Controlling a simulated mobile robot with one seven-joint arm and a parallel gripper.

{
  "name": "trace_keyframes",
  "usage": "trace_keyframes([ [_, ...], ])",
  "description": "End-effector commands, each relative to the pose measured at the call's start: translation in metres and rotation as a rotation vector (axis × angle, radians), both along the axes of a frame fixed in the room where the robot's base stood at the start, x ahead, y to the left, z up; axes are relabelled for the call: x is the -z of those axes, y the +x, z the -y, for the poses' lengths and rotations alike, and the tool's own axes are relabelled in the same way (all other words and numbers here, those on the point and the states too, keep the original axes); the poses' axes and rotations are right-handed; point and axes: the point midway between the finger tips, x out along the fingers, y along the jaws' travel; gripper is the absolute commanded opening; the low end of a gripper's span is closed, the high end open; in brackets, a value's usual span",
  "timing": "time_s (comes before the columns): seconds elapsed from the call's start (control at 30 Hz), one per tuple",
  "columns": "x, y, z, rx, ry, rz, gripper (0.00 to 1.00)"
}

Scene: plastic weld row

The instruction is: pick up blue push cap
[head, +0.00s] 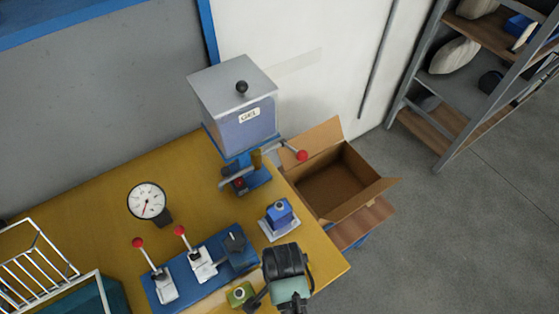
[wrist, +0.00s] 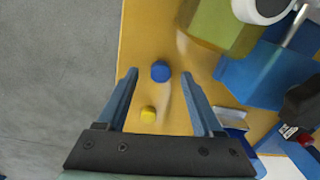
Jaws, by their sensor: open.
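The blue push cap (wrist: 160,70) is a small round blue piece on the yellow table, seen from above in the wrist view. My gripper (wrist: 160,75) is open, with one finger on each side of the cap in the picture. I cannot tell how high the fingertips are above the table. No contact with the cap shows. In the head view my arm's end covers the front right of the table, and I cannot make out the cap there.
A green block (head: 240,294), a blue lever fixture (head: 208,268) and a blue block on a plate (head: 279,214) stand close by. An open carton (head: 340,184) is beyond the table's right edge.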

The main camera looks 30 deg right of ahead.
Motion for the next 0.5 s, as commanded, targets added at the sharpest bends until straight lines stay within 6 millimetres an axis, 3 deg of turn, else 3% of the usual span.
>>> trace_keyframes([
  [0.33,0.0097,0.0004,-0.0004,-0.001,-0.001,0.001,0.68],
  [0.5,0.0095,0.0004,-0.0004,-0.001,-0.001,0.001,0.39],
])
